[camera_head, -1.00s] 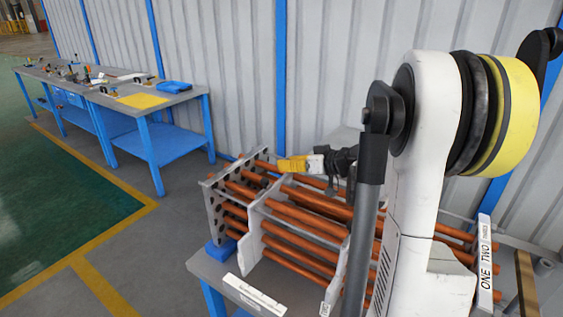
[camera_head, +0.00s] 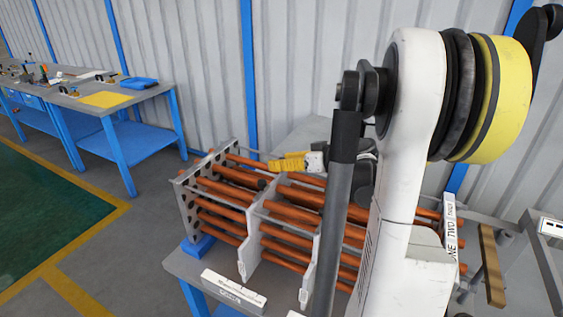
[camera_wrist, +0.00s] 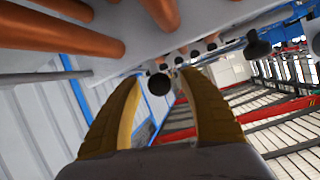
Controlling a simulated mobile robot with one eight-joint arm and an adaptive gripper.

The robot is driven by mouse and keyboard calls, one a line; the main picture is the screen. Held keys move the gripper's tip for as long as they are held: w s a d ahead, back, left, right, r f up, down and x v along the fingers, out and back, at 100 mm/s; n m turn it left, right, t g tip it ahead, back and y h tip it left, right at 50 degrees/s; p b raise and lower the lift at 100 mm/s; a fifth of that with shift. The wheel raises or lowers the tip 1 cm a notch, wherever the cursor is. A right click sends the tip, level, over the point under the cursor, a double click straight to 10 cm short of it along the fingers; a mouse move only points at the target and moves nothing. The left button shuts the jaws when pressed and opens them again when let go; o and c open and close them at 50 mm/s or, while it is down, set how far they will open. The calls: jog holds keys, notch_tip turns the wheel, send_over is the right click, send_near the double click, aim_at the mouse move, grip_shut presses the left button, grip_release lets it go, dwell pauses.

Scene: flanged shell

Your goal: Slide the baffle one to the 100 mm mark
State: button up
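A pale baffle plate (camera_head: 249,240) stands upright around the copper tubes (camera_head: 285,232), apart from the holed end plate (camera_head: 188,212) at the left. A second pale plate (camera_head: 307,268) stands further right, partly hidden by my arm. No number is readable on either plate. My gripper (camera_head: 276,165) is above the far side of the bundle, its yellow fingers pointing left. In the wrist view my gripper (camera_wrist: 160,80) has its two fingers apart with nothing held between them. A pale plate (camera_wrist: 115,65) shows just beyond the fingertips there.
A white strip (camera_head: 233,288) with small print lies on the front table edge; its marks are unreadable. A card (camera_head: 450,228) reads ONE, TWO at the right. A wooden bar (camera_head: 491,265) is beside it. Side benches (camera_head: 135,92) stand at the left.

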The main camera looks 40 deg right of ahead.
jog(key=v, duration=1.2)
jog(key=shift+r, duration=0.15)
